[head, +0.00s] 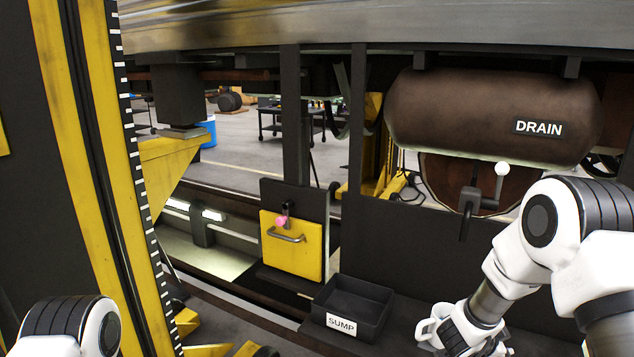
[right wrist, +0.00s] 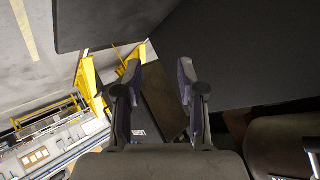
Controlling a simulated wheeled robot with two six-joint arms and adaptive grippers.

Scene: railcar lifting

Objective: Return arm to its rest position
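My right arm (head: 540,250) comes in at the lower right in the head view, bent, with its forearm reaching down to the bottom edge. Its gripper is outside that view. In the right wrist view my right gripper (right wrist: 160,68) shows two dark fingers held apart with nothing visible between them. My left arm (head: 75,328) shows only as a white and black joint at the lower left, and its gripper is not in view.
A brown tank (head: 455,110) labelled DRAIN hangs above a lever with a white knob (head: 502,169). A black SUMP tray (head: 355,300) sits beside a yellow box (head: 305,255) with a handle and pink item. A yellow-black column (head: 90,150) stands left.

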